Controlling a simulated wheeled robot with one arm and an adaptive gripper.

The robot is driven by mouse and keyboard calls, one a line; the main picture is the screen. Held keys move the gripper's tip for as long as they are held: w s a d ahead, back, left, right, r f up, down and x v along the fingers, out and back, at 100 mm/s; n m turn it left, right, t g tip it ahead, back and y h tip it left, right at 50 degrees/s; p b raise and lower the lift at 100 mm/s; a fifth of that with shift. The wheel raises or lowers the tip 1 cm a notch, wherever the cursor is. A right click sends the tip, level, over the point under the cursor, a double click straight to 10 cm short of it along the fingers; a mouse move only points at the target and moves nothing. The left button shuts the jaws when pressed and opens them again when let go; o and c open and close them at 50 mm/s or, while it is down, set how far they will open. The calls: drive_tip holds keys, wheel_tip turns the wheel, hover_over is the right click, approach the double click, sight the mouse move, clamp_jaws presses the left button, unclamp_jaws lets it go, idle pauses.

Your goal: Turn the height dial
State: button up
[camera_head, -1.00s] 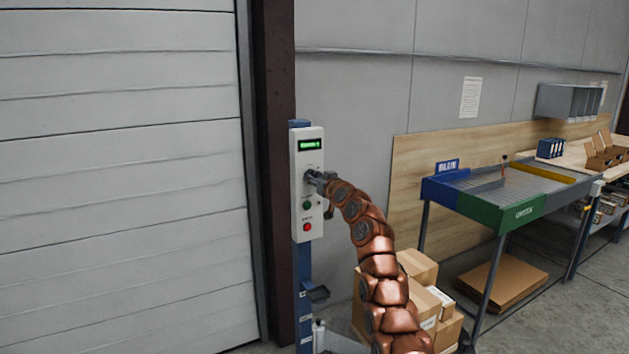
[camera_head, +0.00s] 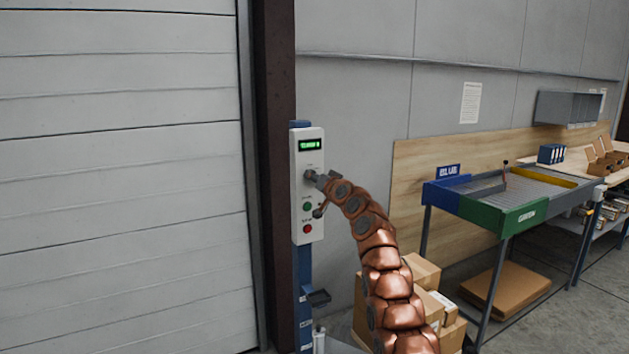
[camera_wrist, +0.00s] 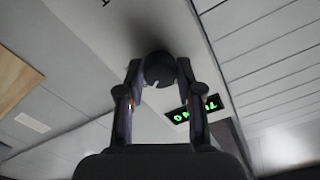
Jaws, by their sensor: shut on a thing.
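The height dial is a dark round knob (camera_wrist: 160,70) on a white control panel (camera_head: 318,225). In the wrist view it sits between the fingertips of my gripper (camera_wrist: 159,78), with a small light notch on its lower edge. My gripper (camera_head: 317,178) is shut on the dial; in the head view it mostly hides the dial. The panel has a green-lit display (camera_head: 310,145) above the dial, too small to read surely. The display also shows in the wrist view (camera_wrist: 193,110), tilted. A green button (camera_head: 307,207) and a red button (camera_head: 307,229) are below the dial.
The panel stands on a blue post (camera_head: 304,265) beside a dark door frame and a grey shutter (camera_head: 120,180). Cardboard boxes (camera_head: 425,272) are on the floor right of my arm. A blue and green sorting table (camera_head: 517,219) stands further right.

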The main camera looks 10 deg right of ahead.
drive_tip(key=o, duration=1.2)
drive_tip(key=shift+c, duration=0.2)
drive_tip(key=shift+s, duration=0.15)
drive_tip(key=v, duration=1.1)
drive_tip(key=shift+s, duration=0.3)
idle(0.5)
